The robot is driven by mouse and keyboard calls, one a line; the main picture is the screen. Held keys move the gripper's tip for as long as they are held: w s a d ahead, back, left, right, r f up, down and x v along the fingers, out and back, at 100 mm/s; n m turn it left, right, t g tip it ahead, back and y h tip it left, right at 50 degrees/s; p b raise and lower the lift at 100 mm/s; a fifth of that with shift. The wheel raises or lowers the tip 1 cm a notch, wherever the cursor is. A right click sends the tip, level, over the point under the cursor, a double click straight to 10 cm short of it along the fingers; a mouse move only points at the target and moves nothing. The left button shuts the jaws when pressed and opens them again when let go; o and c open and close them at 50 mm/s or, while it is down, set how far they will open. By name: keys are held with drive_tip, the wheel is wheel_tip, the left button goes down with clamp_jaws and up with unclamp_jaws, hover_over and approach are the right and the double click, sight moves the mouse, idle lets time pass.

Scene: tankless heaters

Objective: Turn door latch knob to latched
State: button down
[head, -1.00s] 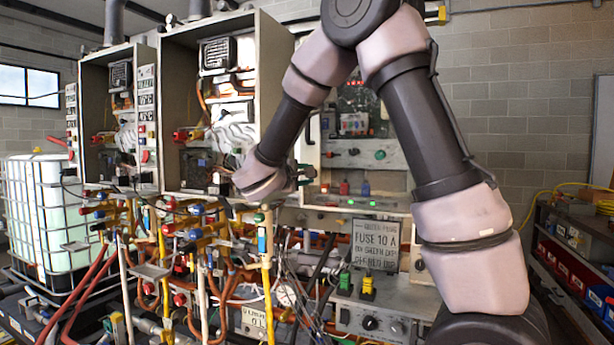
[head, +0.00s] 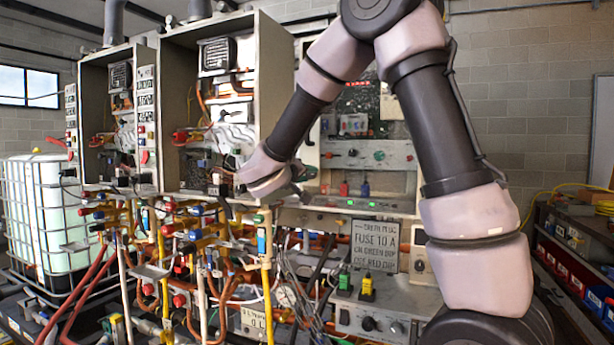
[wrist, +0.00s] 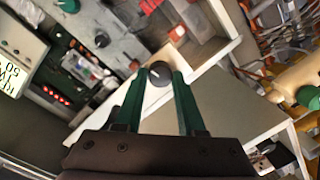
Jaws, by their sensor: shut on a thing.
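A round black knob with a pale pointer line (wrist: 159,73) sits near a pale edge in the wrist view. I take it as the door latch knob. My gripper (wrist: 160,76) has its two green fingers on either side of the knob, shut on it. In the head view my gripper (head: 303,172) is at the lower right of the open heater cabinet, beside the control panel. It is small and dark there, and the knob cannot be made out behind my wrist. Which pointer position means latched cannot be read.
The grey control panel (head: 400,155) carries knobs and lights to the right. Open heater cabinets (head: 277,75) stand left. Valves and pipes (head: 266,290) crowd below. A fuse sign (head: 376,245) hangs lower right. A white tank (head: 35,215) stands far left.

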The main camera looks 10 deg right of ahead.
drive_tip(key=shift+m, duration=0.7)
drive_tip(key=c, duration=0.5)
unclamp_jaws()
drive_tip(key=v, duration=1)
drive_tip(key=shift+s+a, duration=0.1)
drive_tip(key=shift+s, duration=0.3)
